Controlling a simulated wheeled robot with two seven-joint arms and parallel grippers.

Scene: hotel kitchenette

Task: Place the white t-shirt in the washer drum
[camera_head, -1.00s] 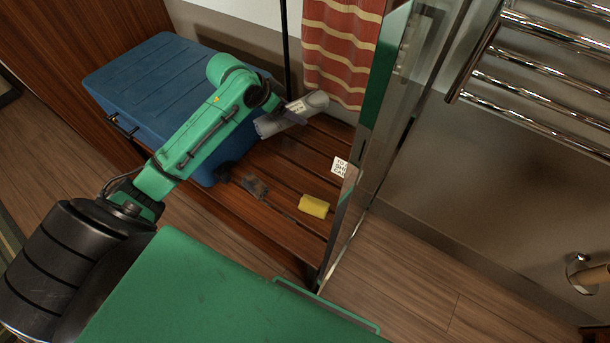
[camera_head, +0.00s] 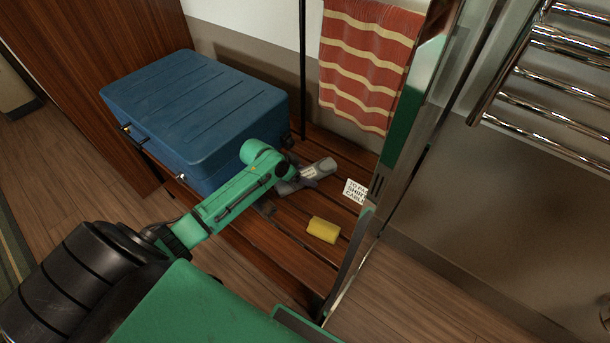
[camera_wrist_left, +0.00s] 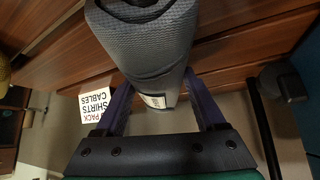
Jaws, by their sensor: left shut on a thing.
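No white t-shirt and no washer drum show in these views. My left gripper (camera_head: 288,184) is shut on a grey rolled cloth (camera_head: 318,170) above the wooden slatted bench (camera_head: 285,250). In the left wrist view the grey rolled cloth (camera_wrist_left: 145,45) has a small pale label and sits between the two fingers of my left gripper (camera_wrist_left: 163,105). The far end of the roll runs out of the top of that view. My right gripper is not in view.
A closed blue suitcase (camera_head: 190,105) stands on the bench's left part. A yellow block (camera_head: 323,229) and a printed card (camera_head: 356,190), reading partly "PACK SHIRTS CABLES" in the wrist view, lie on the bench. A glass panel (camera_head: 375,205) borders the right. A striped red towel (camera_head: 365,60) hangs behind.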

